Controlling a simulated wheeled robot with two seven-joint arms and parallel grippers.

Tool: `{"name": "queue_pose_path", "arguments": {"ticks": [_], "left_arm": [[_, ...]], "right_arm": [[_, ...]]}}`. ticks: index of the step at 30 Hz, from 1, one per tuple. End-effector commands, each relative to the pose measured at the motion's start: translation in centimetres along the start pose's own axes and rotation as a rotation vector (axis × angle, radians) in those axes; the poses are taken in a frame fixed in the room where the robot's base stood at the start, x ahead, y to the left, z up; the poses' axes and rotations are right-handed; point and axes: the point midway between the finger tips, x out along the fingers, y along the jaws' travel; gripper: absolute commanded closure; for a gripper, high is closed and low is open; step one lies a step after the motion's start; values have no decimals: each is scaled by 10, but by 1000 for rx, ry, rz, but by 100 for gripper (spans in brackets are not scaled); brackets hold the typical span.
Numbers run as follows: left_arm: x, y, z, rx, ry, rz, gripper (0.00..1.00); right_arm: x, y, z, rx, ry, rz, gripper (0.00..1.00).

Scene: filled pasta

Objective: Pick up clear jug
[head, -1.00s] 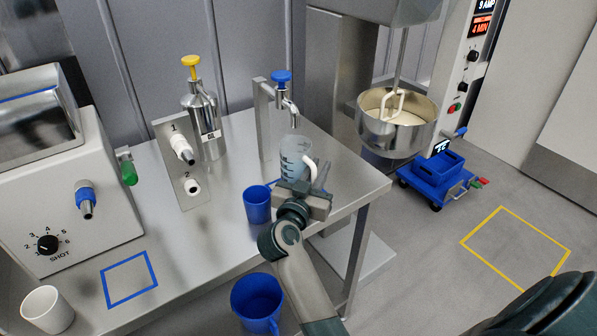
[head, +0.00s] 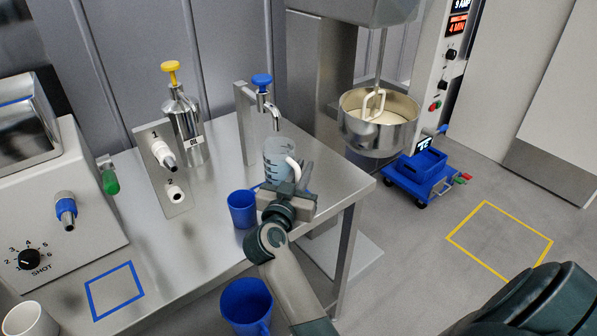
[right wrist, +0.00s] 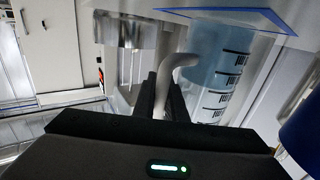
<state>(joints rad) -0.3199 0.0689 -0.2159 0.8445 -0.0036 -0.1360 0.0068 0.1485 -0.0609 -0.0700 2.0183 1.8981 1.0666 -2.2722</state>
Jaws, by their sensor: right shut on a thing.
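The clear jug (head: 277,160) stands upright under the blue-topped tap at the far right of the steel table. It has dark measuring marks and a white handle. My right gripper (head: 297,183) is on the near side of the jug, with its fingers shut on the handle. The jug's lower part is partly hidden by the gripper in the head view. My left gripper is not in view.
The blue-topped tap (head: 262,82) stands just above and behind the jug. A blue cup (head: 242,211) is close to my right gripper's left. A larger blue jug (head: 246,303) is lower down. A yellow-topped dispenser (head: 183,118) and an empty blue-taped square (head: 100,312) are further left.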

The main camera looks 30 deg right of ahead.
Motion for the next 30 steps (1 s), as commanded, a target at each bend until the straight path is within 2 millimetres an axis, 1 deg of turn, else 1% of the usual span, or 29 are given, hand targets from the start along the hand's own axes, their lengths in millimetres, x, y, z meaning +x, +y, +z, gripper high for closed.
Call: {"name": "queue_pose_path", "arguments": {"ticks": [8,10,12,17,24,30], "left_arm": [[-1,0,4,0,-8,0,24],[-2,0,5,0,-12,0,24],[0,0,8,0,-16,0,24],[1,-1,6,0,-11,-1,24],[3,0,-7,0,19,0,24],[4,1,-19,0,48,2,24]], "right_arm": [[0,0,-27,5,5,-1,100],[0,0,-37,6,5,0,100],[-7,11,-32,2,3,0,100],[-24,36,-32,1,3,-1,100],[-59,87,-31,1,3,-1,100],[-84,125,-31,0,2,-1,100]]}}
